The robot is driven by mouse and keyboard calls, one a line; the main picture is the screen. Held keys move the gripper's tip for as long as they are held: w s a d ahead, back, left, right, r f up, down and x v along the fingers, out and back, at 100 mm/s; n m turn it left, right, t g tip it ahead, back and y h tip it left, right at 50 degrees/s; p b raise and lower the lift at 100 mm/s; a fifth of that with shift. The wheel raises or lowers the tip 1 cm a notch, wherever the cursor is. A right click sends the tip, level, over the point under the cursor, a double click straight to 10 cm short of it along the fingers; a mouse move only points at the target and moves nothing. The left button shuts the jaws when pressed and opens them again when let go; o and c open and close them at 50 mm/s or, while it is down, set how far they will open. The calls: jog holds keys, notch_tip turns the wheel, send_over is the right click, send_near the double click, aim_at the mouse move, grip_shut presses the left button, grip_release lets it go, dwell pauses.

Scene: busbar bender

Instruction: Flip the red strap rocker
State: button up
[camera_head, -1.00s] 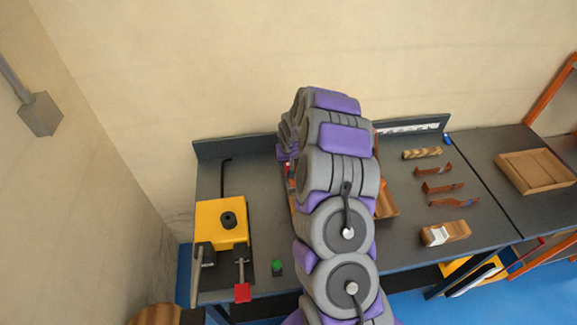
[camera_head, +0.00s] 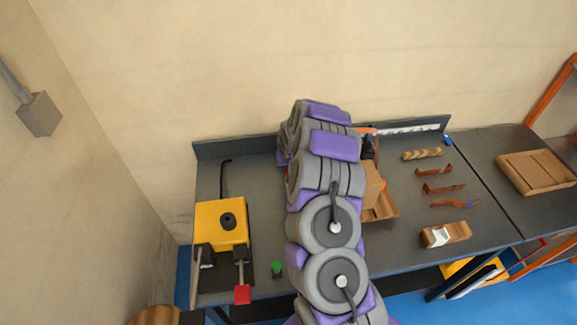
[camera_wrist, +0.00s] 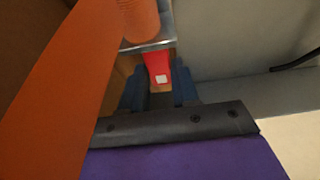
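A red rocker-like piece (camera_wrist: 157,65) with a small white square shows in the wrist view, at the edge of a grey metal plate (camera_wrist: 150,43). My gripper (camera_wrist: 158,86) has its two blue fingers apart. The red piece lies between and just beyond the fingertips; I cannot tell whether they touch it. In the head view my arm hides my gripper and the red piece.
An orange bar (camera_wrist: 60,85) runs close on the left in the wrist view, with an orange cylinder (camera_wrist: 138,18) above the red piece. In the head view a yellow bender (camera_head: 218,222) stands left on the dark bench (camera_head: 265,190). Copper straps (camera_head: 440,188) lie right.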

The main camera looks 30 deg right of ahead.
grip_shut()
